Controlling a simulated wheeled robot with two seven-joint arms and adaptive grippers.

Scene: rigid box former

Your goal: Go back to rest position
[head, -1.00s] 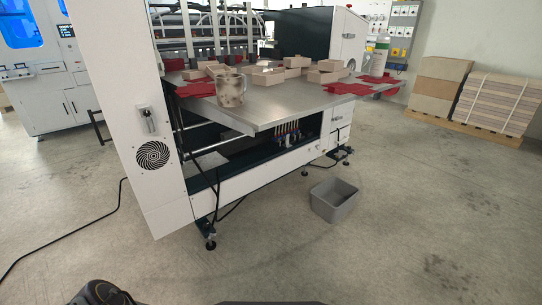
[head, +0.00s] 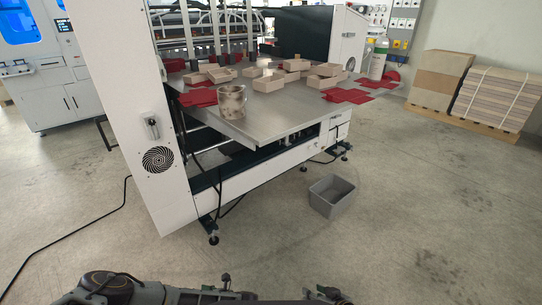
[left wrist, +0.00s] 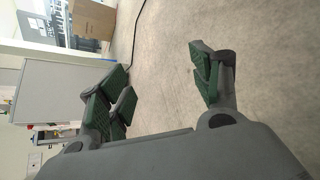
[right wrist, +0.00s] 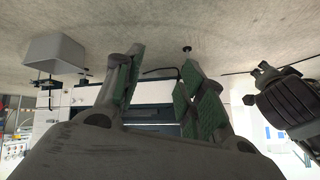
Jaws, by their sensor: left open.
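In the left wrist view, my left gripper (left wrist: 160,90) is open, with its green-padded fingers wide apart and only bare floor between them. In the right wrist view, my right gripper (right wrist: 163,85) is open, with a gap between its green-padded fingers and nothing held. The machine shows behind that gap. In the head view, dark parts of my arms lie along the bottom edge, low in front of the machine and well away from its table. Their fingers are too small and cut off there to read.
The box-forming machine's steel table (head: 290,112) holds tan boxes (head: 325,80), red blanks (head: 350,96) and a mottled pot (head: 231,102). A grey bin (head: 333,197) stands on the floor. Stacked board (head: 497,100) lies on a pallet at right. The floor in front is open.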

